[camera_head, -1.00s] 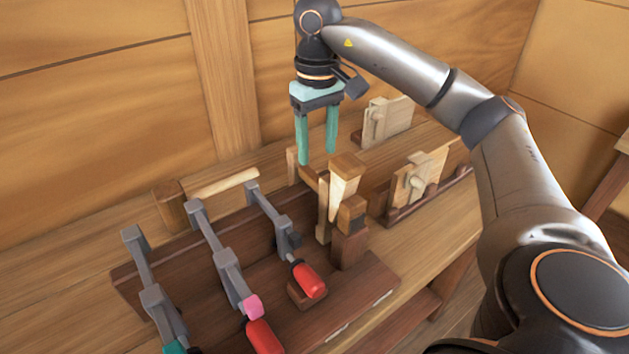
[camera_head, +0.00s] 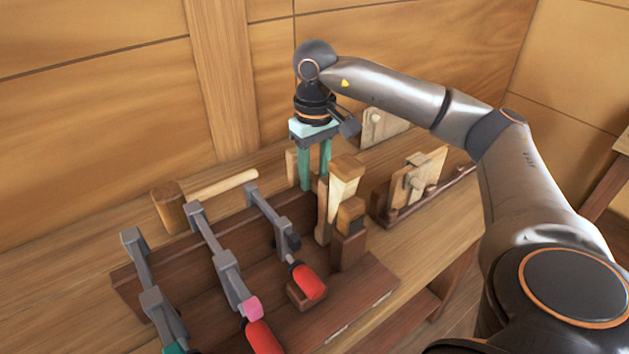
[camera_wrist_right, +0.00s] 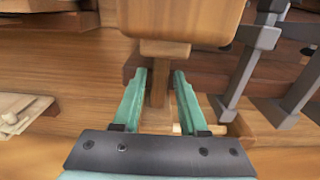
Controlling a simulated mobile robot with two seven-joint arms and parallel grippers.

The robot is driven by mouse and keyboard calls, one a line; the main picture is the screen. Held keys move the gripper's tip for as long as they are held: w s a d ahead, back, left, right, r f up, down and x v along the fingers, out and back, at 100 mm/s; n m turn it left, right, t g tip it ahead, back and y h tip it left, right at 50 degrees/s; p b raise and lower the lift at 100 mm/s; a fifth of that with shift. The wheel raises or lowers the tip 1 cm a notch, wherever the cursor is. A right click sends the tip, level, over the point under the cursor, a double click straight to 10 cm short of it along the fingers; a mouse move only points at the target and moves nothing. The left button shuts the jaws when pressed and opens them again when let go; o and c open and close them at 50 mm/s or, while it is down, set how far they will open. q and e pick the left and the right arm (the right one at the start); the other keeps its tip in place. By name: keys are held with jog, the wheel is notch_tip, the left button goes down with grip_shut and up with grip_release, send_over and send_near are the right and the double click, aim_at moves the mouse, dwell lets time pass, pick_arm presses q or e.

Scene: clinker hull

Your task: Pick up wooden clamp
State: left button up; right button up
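The wooden clamp (camera_head: 342,182), with pale and brown wooden parts, stands upright at the right end of the dark rack. My right gripper (camera_head: 314,188) points down just behind it, its teal fingertips partly hidden by the rack and wooden parts. In the right wrist view the gripper (camera_wrist_right: 160,76) is open, with a finger on each side of a narrow wooden bar (camera_wrist_right: 159,88). Small gaps seem to show beside the bar. A large wooden block (camera_wrist_right: 180,18) fills the top of that view. My left gripper is not in view.
Wooden boards (camera_head: 414,185) stand to the right. Bare bench (camera_head: 432,228) lies at the front right.

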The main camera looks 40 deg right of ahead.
grip_shut()
dwell(1.1)
